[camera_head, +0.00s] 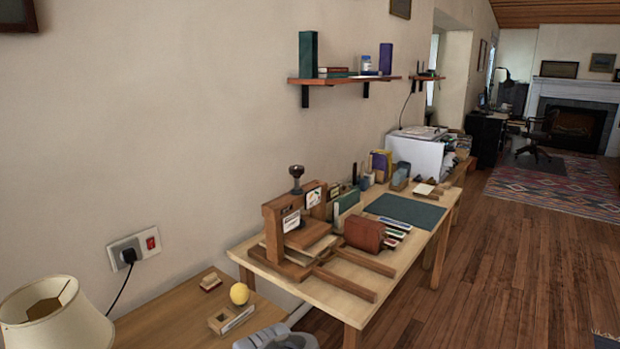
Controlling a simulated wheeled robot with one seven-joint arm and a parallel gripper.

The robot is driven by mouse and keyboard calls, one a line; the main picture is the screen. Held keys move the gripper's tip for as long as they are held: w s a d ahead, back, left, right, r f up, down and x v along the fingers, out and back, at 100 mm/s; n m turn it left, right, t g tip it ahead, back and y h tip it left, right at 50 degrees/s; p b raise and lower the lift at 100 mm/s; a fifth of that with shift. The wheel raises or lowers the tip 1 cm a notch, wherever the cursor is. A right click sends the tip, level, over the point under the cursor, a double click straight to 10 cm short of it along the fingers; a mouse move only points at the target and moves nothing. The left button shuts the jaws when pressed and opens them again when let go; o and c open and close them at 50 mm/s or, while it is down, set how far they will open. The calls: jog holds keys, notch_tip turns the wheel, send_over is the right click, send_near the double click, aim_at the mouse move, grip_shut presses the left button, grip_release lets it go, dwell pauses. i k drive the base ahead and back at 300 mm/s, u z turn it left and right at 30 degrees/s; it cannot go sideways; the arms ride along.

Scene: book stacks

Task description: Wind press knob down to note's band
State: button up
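A wooden press (273,238) stands at the near left end of the long light-wood table. Its dark round knob (296,172) sits on top of a short post, above the press's upper beam. A white label (291,221) is on the front of the press, and a card with coloured marks (313,198) is just right of it. Their markings are too small to read, and I cannot tell which is the note or where its band lies. No gripper fingers show. A grey rounded shape at the bottom edge may be part of my arm.
A dark green mat (405,211) lies beyond. A lower desk at front left holds a yellow ball (239,293) and a lamp (55,318). A shelf (345,79) hangs above.

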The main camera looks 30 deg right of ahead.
aim_at(296, 170)
jog(key=z, duration=0.75)
jog(key=i, duration=1.25)
jog(key=z, duration=0.1)
